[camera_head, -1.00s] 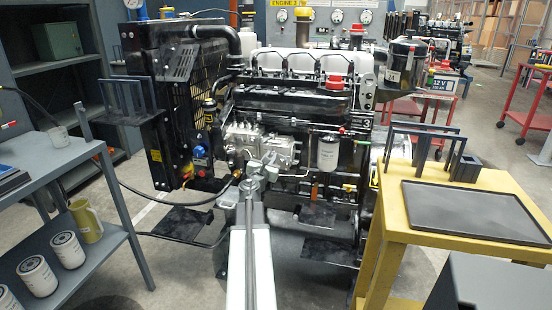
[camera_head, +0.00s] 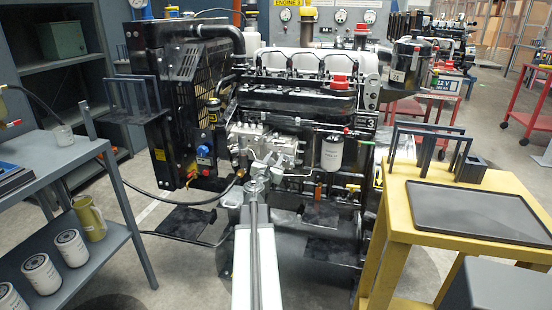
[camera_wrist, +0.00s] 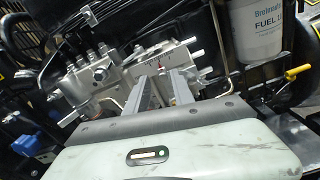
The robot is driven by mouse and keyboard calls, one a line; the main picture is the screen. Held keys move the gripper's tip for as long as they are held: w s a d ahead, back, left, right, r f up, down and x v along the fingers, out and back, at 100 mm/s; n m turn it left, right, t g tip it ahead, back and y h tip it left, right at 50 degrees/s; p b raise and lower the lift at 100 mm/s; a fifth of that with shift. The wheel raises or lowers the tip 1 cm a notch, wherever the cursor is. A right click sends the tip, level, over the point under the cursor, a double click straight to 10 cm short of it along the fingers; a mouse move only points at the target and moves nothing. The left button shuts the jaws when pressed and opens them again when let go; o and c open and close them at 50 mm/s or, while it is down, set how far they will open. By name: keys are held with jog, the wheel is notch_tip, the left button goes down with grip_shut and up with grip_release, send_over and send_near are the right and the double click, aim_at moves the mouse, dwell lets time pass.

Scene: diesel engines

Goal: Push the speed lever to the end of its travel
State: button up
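The silver injection pump (camera_head: 268,143) is on the near side of the black diesel engine (camera_head: 300,105). It also fills the upper middle of the wrist view (camera_wrist: 105,75). My gripper (camera_head: 264,163) is at the pump's lower front. In the wrist view, the two grey fingers of my gripper (camera_wrist: 160,80) reach toward the pump body with a gap between them, and nothing is clearly held. The speed lever cannot be told apart from the metal parts around the fingertips. Whether a finger touches it cannot be seen.
A white fuel filter (camera_head: 332,153) hangs right of the pump, with a yellow-handled valve (camera_wrist: 298,71) near it. A black hose (camera_head: 175,198) loops at left. A yellow table (camera_head: 400,205) with a dark tray (camera_head: 478,212) stands right; a grey shelf (camera_head: 75,170) stands left.

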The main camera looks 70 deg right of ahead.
jog(key=s+a, duration=0.1)
jog(key=a, duration=0.5)
jog(key=shift+a, duration=0.35)
jog(key=shift+c, duration=0.3)
